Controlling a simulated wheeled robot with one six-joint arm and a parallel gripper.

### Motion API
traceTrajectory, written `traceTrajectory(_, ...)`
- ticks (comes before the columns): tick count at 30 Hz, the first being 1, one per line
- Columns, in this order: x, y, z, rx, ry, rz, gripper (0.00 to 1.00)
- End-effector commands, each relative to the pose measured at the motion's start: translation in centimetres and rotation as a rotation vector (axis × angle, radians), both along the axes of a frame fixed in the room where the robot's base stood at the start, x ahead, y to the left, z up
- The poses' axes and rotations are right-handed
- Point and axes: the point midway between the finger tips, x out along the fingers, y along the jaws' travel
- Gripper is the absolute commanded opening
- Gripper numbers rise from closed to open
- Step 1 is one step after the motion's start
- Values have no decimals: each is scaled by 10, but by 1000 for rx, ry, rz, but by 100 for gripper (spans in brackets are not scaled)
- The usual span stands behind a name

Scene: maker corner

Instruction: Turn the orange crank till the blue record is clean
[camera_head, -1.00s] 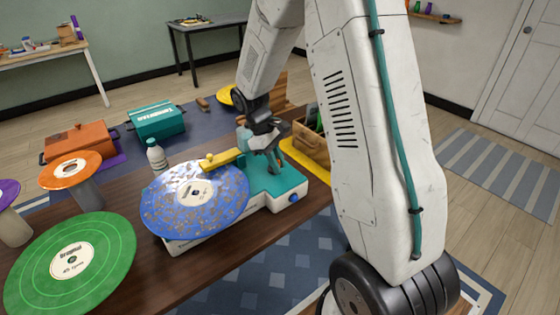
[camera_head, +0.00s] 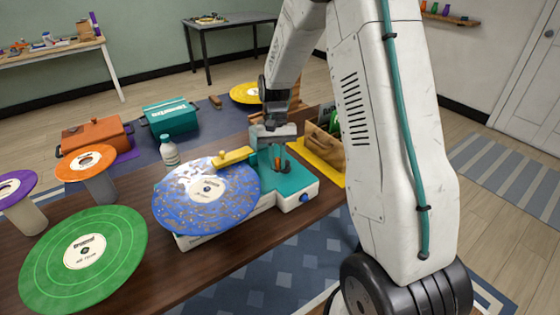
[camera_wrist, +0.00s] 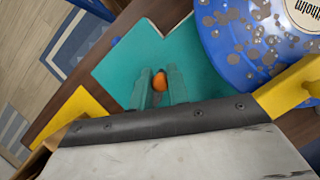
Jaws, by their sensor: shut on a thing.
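The blue record (camera_head: 208,193) lies on the teal and white machine (camera_head: 296,184). Brownish-grey blotches cover much of its surface, also in the wrist view (camera_wrist: 228,45). A yellow arm (camera_head: 232,156) reaches over the record's far edge. My gripper (camera_head: 277,164) points down over the machine's teal top. In the wrist view, its teal fingers (camera_wrist: 159,86) stand on both sides of the orange crank knob (camera_wrist: 160,80), shut on it.
A white bottle (camera_head: 169,151) stands just behind the record. A green record (camera_head: 110,262) and an orange record (camera_head: 70,165) are at the left. An orange box (camera_head: 95,136) and a teal case (camera_head: 170,116) stand further back. A wooden crate (camera_head: 322,150) is close at right.

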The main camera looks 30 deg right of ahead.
Motion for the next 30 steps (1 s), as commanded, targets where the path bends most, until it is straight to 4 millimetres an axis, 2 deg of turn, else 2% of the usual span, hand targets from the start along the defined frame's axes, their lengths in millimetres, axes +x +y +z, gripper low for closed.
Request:
traceTrajectory(12,8,2,0,1,-1,-214,0)
traceTrajectory(30,10,2,0,0,-2,-251,0)
